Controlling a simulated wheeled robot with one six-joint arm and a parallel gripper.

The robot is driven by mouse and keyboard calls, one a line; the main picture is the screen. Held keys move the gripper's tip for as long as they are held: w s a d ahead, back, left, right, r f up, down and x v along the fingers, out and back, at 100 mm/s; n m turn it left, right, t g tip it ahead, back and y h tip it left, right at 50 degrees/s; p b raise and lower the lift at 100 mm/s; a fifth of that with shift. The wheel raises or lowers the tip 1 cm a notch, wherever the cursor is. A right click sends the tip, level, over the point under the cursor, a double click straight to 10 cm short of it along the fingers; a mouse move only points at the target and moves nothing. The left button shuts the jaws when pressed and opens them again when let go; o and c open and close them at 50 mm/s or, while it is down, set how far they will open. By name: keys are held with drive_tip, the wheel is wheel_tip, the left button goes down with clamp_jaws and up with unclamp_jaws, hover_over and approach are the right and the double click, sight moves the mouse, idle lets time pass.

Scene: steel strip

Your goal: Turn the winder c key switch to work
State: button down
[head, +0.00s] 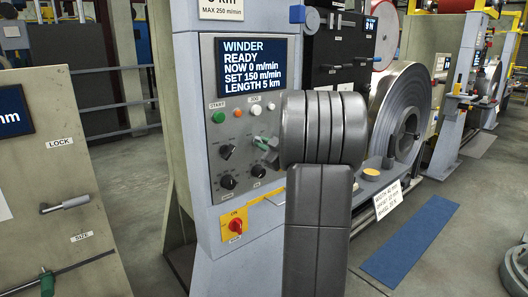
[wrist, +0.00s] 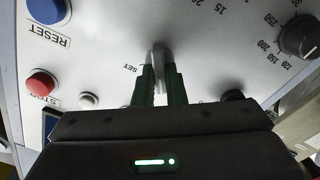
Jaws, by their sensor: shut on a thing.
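The winder panel (head: 205,130) is grey, with a screen (head: 252,67) reading WINDER READY, NOW 0 m/min, SET 150 m/min, LENGTH 5 km. My gripper (head: 266,148) reaches the panel from the right; its dark arm hides part of the panel. In the wrist view my gripper (wrist: 159,75) is shut on a silver key (wrist: 158,52) that stands out from the panel face. The word SET (wrist: 130,68) shows just beside the key. The word WORK is not visible, and the key's exact angle is hard to tell.
In the wrist view a blue RESET button (wrist: 47,9), a red STOP button (wrist: 41,84), a small white button (wrist: 88,100) and a black knob (wrist: 298,38) surround the key. A red switch on yellow (head: 235,225) sits lower. A steel coil (head: 402,105) stands right.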

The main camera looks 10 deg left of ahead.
drive_tip(key=shift+f+n+b, duration=0.1)
drive_tip(key=shift+n+b, duration=0.55)
drive_tip(key=shift+n, duration=0.35)
drive_tip(key=c, duration=1.5)
unclamp_jaws()
drive_tip(key=v, duration=1.4)
drive_tip(key=shift+a+p, duration=0.1)
drive_tip(key=shift+p, duration=0.25)
